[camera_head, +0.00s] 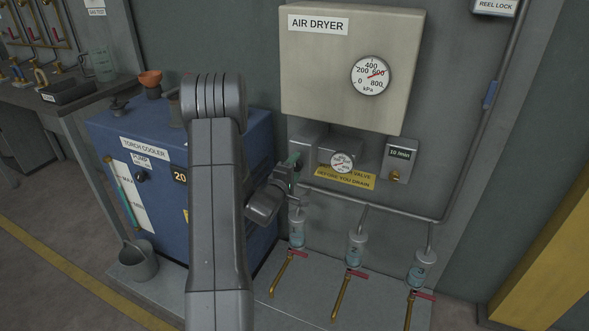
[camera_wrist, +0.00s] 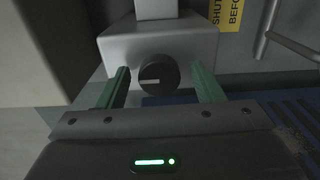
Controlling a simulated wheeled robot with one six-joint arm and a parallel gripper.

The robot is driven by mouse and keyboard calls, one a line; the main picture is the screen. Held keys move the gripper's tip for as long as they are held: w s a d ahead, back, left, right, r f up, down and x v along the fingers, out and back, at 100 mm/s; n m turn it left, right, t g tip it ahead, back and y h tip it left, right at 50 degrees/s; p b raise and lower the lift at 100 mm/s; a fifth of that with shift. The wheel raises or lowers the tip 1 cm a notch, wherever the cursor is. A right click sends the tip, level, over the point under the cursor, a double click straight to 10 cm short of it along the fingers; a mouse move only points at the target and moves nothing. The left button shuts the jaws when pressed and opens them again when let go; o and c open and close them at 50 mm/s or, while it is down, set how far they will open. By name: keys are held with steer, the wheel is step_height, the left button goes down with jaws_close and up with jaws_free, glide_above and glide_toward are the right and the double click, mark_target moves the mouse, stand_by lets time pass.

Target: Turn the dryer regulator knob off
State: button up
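The regulator knob (camera_wrist: 158,75) is round and black with a white line that lies level toward its left side. It sits on the face of a grey block (camera_wrist: 185,48) below the air dryer box (camera_head: 350,60). My gripper (camera_head: 293,162) is at the left end of the small regulator in the head view, where it hides the knob. In the wrist view, its two green fingers (camera_wrist: 161,80) are apart, one on each side of the knob, with a gap on both sides. I cannot tell whether the fingertips reach past the knob's face.
A small gauge (camera_head: 342,162) and a yellow warning label (camera_head: 345,179) are just right of my gripper. A pipe (camera_head: 400,213) runs below, with several drain valves (camera_head: 354,272) with red handles. The blue torch cooler (camera_head: 262,140) stands behind my arm.

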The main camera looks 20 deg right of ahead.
steer(key=shift+a, duration=0.1)
steer(key=v, duration=1.3)
steer(key=shift+s+a, duration=0.15)
steer(key=shift+s, duration=0.15)
steer(key=shift+w, duration=0.1)
steer(key=x, duration=1.3)
steer(key=shift+w+d, duration=0.2)
steer(key=shift+d, duration=0.05)
